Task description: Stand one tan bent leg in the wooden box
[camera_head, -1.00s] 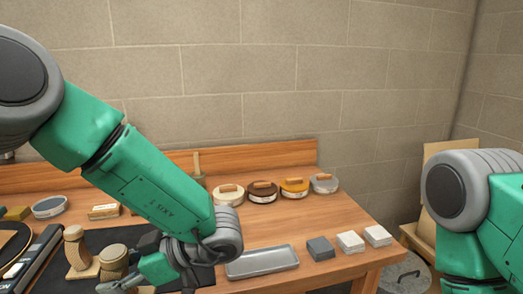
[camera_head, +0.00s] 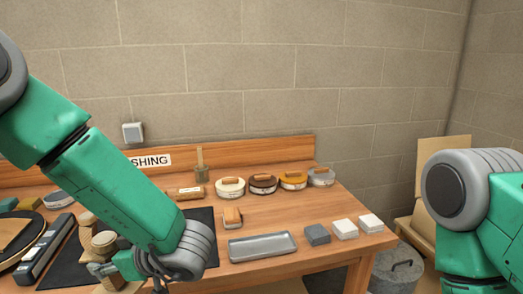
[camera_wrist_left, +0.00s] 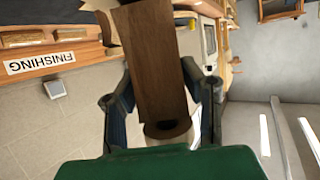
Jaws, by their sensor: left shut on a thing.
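My left gripper (camera_head: 107,271) is at the lower left of the head view, over the black mat. In the left wrist view its two fingers (camera_wrist_left: 160,100) are shut on a long brown wooden piece, seemingly the bent leg (camera_wrist_left: 150,60). In the head view tan rounded wooden pieces (camera_head: 103,242) show beside the gripper; I cannot tell which is held. My right gripper is out of view. I cannot clearly make out the wooden box.
The black mat (camera_head: 205,228) lies on the wooden bench (camera_head: 330,212). A grey metal tray (camera_head: 262,246), a dark block (camera_head: 317,234) and pale blocks (camera_head: 345,228) stand near the front edge. Several round tins (camera_head: 264,184) stand along the back. A bin (camera_head: 398,272) stands right of the bench.

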